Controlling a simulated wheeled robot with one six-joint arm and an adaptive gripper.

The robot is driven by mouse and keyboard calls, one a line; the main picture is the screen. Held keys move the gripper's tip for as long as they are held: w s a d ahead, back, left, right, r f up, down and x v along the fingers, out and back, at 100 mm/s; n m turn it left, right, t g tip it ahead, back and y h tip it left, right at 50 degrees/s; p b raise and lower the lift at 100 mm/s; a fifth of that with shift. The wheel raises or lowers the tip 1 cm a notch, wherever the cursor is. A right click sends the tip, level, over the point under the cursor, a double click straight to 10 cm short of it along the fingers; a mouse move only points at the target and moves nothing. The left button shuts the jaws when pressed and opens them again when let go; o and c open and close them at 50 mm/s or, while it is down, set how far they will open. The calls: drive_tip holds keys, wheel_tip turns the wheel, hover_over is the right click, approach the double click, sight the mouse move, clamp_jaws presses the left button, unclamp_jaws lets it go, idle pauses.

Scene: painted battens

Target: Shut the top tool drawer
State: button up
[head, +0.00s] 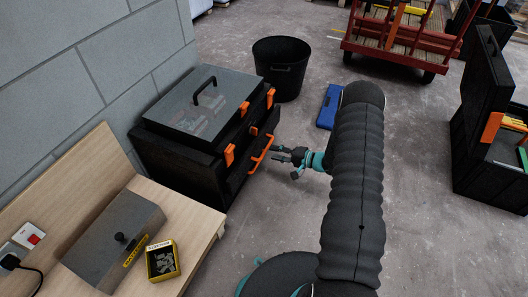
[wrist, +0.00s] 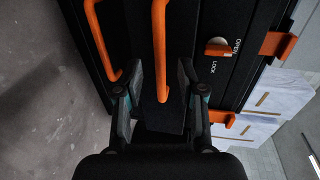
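The black tool chest (head: 185,160) stands against the block wall in the head view. The top tool drawer's orange handle (head: 261,156) is on its front, below the orange latches, and seems to stand out from the front. My gripper (head: 279,154) is just in front of this handle. In the wrist view the handle (wrist: 160,50) runs between the two spread fingers of my gripper (wrist: 161,75), with space on both sides. The gripper is open and holds nothing. Whether a finger touches the drawer front cannot be told.
Another orange handle (wrist: 101,40) and a lock knob (wrist: 217,48) show on the chest front. A wooden bench (head: 190,213) with a grey box (head: 115,240) is at the left. A black bucket (head: 281,70) and a blue case (head: 329,107) stand beyond.

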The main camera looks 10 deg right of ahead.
sight(265, 150)
drive_tip(key=shift+x, duration=2.65)
clamp_jaws()
